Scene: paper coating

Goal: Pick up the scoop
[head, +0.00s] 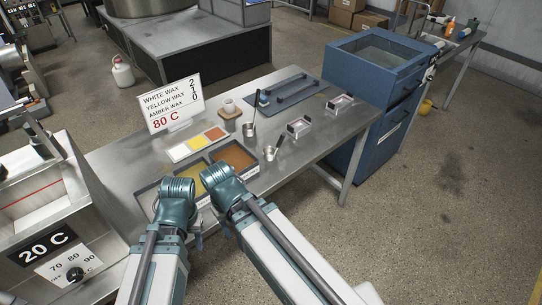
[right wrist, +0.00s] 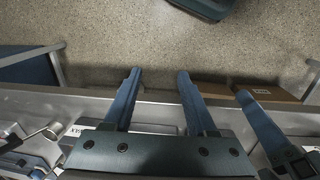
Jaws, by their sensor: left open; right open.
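Two small metal cups with dark upright handles stand on the steel table. The nearer cup (head: 270,154) is right of the amber bin, and the farther cup (head: 249,129) is behind it. I cannot tell which is the scoop. My left gripper (head: 196,228) is mostly hidden by its own wrist at the table's front edge, apart from both cups. My right gripper (right wrist: 158,92) is open and empty in the right wrist view, over the table edge. It is hidden behind its arm in the head view.
Bins of yellow wax (head: 193,178) and amber wax (head: 236,157) sit in front of a sign (head: 174,103). Two small metal trays (head: 299,128) (head: 341,104) and a blue rack (head: 288,92) are farther right. A blue cabinet (head: 372,110) stands at the table's end.

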